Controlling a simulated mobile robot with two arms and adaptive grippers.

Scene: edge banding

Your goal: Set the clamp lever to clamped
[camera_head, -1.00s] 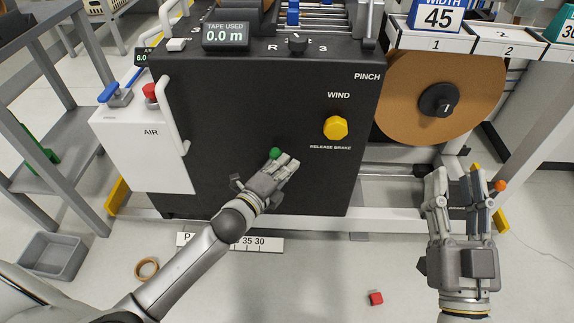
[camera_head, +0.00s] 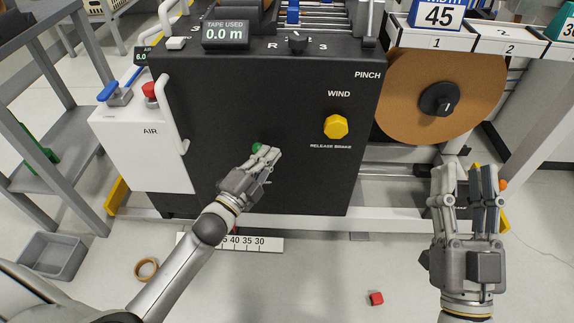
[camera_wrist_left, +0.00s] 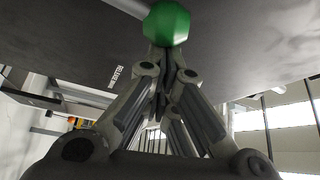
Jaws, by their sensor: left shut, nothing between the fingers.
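A green knob (camera_head: 258,148) stands out from the lower front of the black machine panel (camera_head: 210,110). No label for it is visible, so I cannot tell for sure that it is the clamp lever's end. My left gripper (camera_head: 273,154) is at the knob with its fingers closed together and empty. In the left wrist view the green knob (camera_wrist_left: 166,24) is just beyond the closed fingertips (camera_wrist_left: 163,55); I cannot tell whether they touch. My right gripper (camera_head: 468,172) is open and empty at the right, with an orange knob (camera_head: 503,184) partly behind its fingers.
A yellow button (camera_head: 335,127), labelled wind and release brake, is right of the green knob. A white air box (camera_head: 140,150) and grey shelf (camera_head: 60,175) are at left. A brown tape roll (camera_head: 410,95) is at right.

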